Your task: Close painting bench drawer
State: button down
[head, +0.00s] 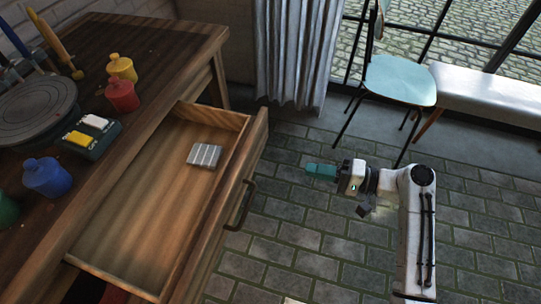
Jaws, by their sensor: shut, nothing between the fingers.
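The wooden drawer (133,232) of the painting bench (150,45) is pulled well out. Its front panel (227,195) carries a dark curved handle (241,206) facing right. A small ribbed grey block (204,156) lies inside near the far end. My gripper (308,169), with teal fingers, is shut and empty. It hovers over the floor to the right of the drawer front, apart from the handle and touching nothing.
On the bench top stand yellow (122,67), red (122,95) and blue (46,176) paint pots, a dark round turntable (36,108) and a small button box (90,137). A light blue chair (399,80) stands at the back right. The tiled floor (300,240) between drawer and arm is clear.

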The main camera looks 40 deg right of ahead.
jog(key=d+t, duration=0.1)
jog(key=b, duration=0.1)
send_near(254, 149)
jog(key=x, duration=0.7)
jog(key=shift+d+f, duration=0.1)
jog(key=shift+f, duration=0.05)
jog(key=shift+w, duration=0.2)
jog(key=b+x, duration=0.5)
jog(key=x, duration=2.2)
jog(key=shift+w+a+f+b, duration=0.1)
jog(key=shift+w+a+b, duration=0.05)
jog(key=shift+a+b, duration=0.15)
jog(key=shift+w+r, duration=0.2)
jog(key=shift+r, duration=0.05)
